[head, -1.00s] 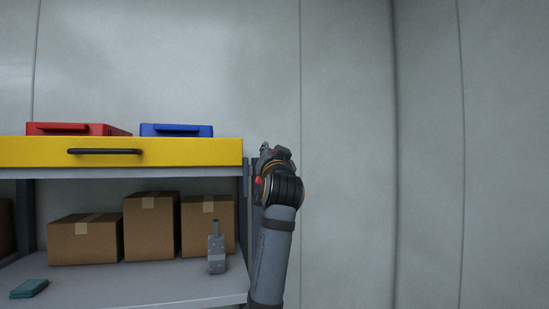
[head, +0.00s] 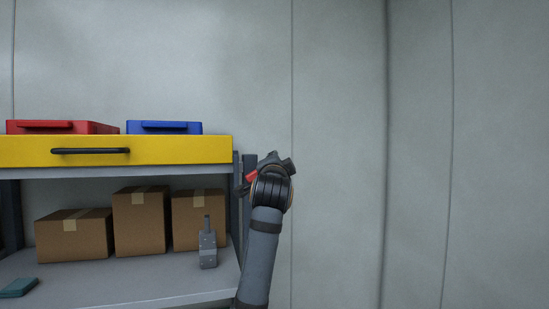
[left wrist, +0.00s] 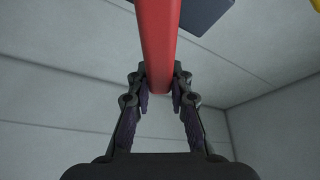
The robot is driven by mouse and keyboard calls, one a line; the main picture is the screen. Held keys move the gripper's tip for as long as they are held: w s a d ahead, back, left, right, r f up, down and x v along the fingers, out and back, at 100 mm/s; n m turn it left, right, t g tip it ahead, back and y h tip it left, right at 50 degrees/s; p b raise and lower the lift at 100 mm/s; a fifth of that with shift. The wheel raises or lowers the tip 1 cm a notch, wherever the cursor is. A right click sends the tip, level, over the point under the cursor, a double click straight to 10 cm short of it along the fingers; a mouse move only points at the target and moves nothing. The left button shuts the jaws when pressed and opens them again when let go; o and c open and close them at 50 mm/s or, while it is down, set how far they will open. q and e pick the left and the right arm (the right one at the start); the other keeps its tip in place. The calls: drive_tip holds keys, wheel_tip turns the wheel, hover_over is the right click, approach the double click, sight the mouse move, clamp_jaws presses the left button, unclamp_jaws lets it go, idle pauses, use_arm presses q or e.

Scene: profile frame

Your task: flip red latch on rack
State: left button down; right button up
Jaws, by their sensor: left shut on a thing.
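The red latch is a small red piece (head: 251,176) at the right side of the rack in the head view. In the left wrist view it is a long red bar (left wrist: 158,40) running down from the top edge. My left gripper (head: 268,167) is at the latch, just right of the rack's upright. In the left wrist view my left gripper (left wrist: 160,78) has its two fingers closed on either side of the bar's lower end. In the head view my wrist hides part of the latch and its mount. My right gripper is not in view.
The rack has a yellow drawer (head: 190,150) with a red case (head: 75,128) and a blue case (head: 165,128) on top. Cardboard boxes (head: 140,225) and a grey tool (head: 208,248) stand on the lower shelf (head: 120,290). Right of my arm is only bare wall.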

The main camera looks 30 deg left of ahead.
use_arm(q)
drive_tip(key=shift+f, duration=0.15)
idle(0.3)
drive_tip(key=c, duration=1.2)
unclamp_jaws()
drive_tip(key=v, duration=1.2)
